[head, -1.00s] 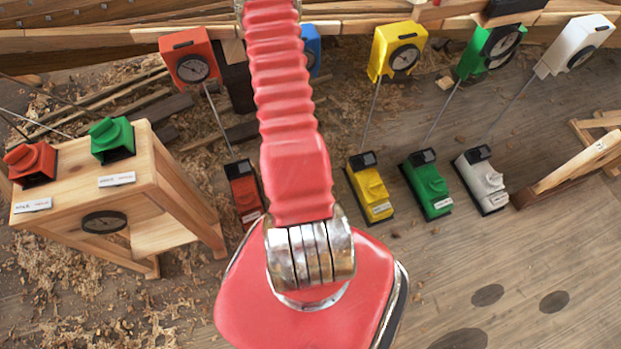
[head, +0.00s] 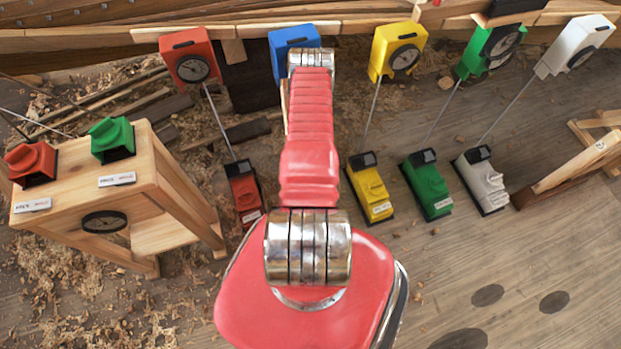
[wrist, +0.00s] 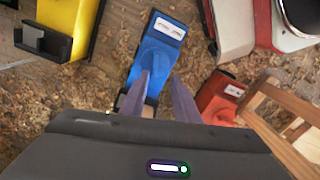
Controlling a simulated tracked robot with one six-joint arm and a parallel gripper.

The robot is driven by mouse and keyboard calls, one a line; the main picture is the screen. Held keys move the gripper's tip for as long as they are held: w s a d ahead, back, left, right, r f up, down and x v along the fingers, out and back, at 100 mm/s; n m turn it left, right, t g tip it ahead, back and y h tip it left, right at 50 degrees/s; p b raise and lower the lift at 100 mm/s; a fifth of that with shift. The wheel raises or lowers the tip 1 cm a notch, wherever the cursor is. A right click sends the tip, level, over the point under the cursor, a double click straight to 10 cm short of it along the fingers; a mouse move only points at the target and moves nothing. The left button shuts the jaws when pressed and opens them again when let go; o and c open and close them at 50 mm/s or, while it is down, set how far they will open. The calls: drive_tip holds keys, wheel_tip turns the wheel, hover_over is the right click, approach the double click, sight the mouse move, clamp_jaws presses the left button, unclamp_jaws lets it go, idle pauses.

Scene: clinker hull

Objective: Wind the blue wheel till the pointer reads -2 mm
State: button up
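The blue gauge box (head: 290,45) stands on the plank at the back in the head view, partly behind my arm. I cannot see its dial or pointer. The blue wheel (wrist: 157,56) sits on a blue housing (wrist: 172,30) with a white label in the wrist view. In the head view my arm hides it. My gripper (wrist: 161,76) is open, its two fingers apart and pointing at the wheel, one toward each side. I cannot tell whether they touch it. The gripper itself is hidden in the head view.
A red wheel unit (head: 245,192) stands left of my arm, a yellow one (head: 370,188) right, then green (head: 429,186) and white (head: 483,182). Thin rods link them to gauge boxes behind. A wooden stand (head: 170,190) is at left. The floor at right front is clear.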

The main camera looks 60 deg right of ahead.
drive_tip(key=shift+w+d+n, duration=0.3)
drive_tip(key=shift+d+n, duration=0.1)
drive_tip(key=shift+d, duration=0.15)
drive_tip(key=shift+f, duration=0.15)
drive_tip(key=shift+f, duration=6.7)
drive_tip(key=shift+c, duration=0.3)
